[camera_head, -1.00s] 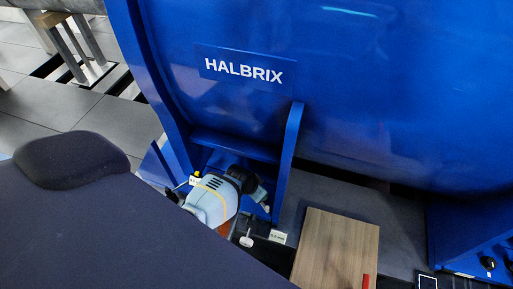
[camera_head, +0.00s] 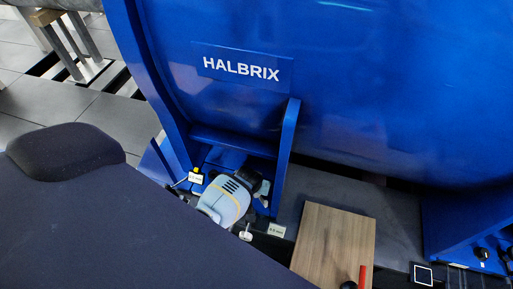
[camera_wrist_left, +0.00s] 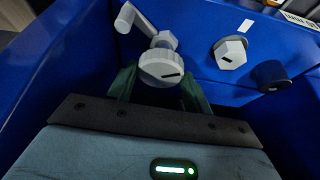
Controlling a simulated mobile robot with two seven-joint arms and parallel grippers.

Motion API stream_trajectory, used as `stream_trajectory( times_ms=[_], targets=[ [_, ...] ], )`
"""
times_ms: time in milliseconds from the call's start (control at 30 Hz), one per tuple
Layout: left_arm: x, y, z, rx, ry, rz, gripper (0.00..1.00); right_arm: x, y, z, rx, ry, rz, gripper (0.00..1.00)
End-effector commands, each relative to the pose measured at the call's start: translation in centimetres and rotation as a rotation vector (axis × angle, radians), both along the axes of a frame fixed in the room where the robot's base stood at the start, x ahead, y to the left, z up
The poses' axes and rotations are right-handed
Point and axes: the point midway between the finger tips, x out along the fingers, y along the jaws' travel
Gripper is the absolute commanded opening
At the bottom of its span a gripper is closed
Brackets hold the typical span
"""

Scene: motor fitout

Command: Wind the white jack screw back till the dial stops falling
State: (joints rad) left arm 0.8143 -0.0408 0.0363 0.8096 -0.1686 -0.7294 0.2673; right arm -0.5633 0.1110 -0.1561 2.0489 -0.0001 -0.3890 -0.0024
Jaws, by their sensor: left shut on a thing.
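The white jack screw (camera_wrist_left: 161,66) shows in the left wrist view as a pale, ridged round head with a short black mark on its face. My left gripper (camera_wrist_left: 158,88) has its dark green fingers on either side of this head and is shut on it. In the head view my left wrist, pale with a yellow stripe, leans into the blue foot under the HALBRIX plate and hides the screw and fingertips. A small gauge-like unit (camera_head: 196,176) with a yellow top and pale face stands left of the wrist; its reading is too small to tell. My right gripper is out of view.
In the left wrist view a pale crank-shaped part (camera_wrist_left: 137,21), a hex bolt head (camera_wrist_left: 230,52) and a black knob (camera_wrist_left: 270,75) sit close by. A wooden board (camera_head: 335,240) lies right of the foot. A pale label (camera_head: 276,230) stands between them.

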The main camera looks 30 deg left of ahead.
Motion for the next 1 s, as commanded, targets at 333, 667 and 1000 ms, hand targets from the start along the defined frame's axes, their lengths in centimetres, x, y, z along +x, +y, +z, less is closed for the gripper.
stream_trajectory(
  times_ms=[333,667,1000],
  targets=[
    [0.1,0.0,0.1,-0.002,-0.002,0.000,0.62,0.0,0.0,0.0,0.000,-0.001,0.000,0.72],
    [0.0,0.0,0.0,-0.001,0.000,0.000,0.72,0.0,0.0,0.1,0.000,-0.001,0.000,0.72],
    [-1.0,-0.3,3.6,-0.001,-0.006,-0.001,0.72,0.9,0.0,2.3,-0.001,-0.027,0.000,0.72]
  ],
)
